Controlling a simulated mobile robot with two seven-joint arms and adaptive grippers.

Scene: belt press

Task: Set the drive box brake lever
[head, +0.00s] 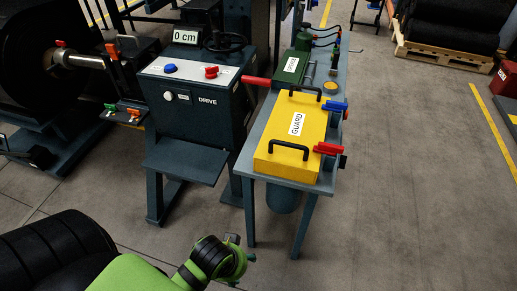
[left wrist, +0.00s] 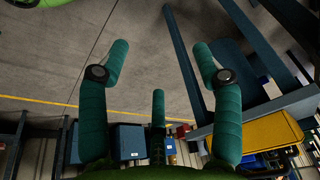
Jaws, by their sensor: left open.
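The drive box (head: 190,115) is a dark blue-grey cabinet marked DRIVE, standing left of centre in the head view. Which of the red parts is the brake lever, I cannot tell. My left gripper (head: 238,252) is low in front of the box, well apart from it. In the left wrist view its green fingers (left wrist: 158,55) are spread, with nothing between them. My right gripper does not show.
A bench with a yellow guard (head: 290,135) and a green splice unit (head: 291,68) stands right of the box. A shelf (head: 187,162) juts out from the box's front. A large black roll (head: 38,65) is at the left.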

